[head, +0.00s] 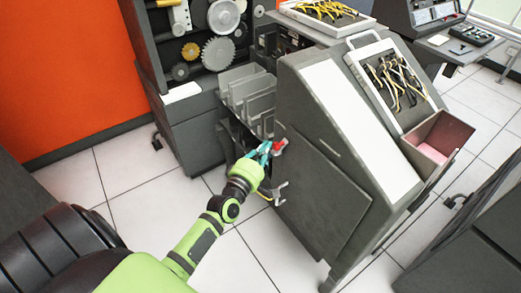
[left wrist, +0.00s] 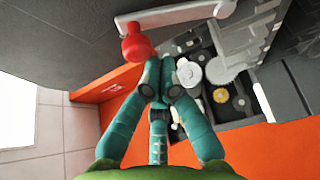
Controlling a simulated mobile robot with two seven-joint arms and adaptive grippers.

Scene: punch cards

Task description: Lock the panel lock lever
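The lock lever's red knob (head: 278,147) is at the upper left edge of the grey machine's side panel (head: 315,190). In the left wrist view the red knob (left wrist: 138,45) is on the left end of a pale metal lever bar (left wrist: 180,16). My left gripper (head: 265,150) is right beside the knob. In the left wrist view its teal fingers (left wrist: 166,72) are drawn together, with their tips just below and right of the knob. Nothing shows between them, and I cannot tell whether they touch the knob. My right gripper is not in view.
A metal latch (head: 280,192) sticks out lower on the panel's edge. Grey card racks (head: 250,97) stand just behind the lever. A dark cabinet with gears (head: 218,52) is behind. White tiled floor (head: 125,180) is clear on the left.

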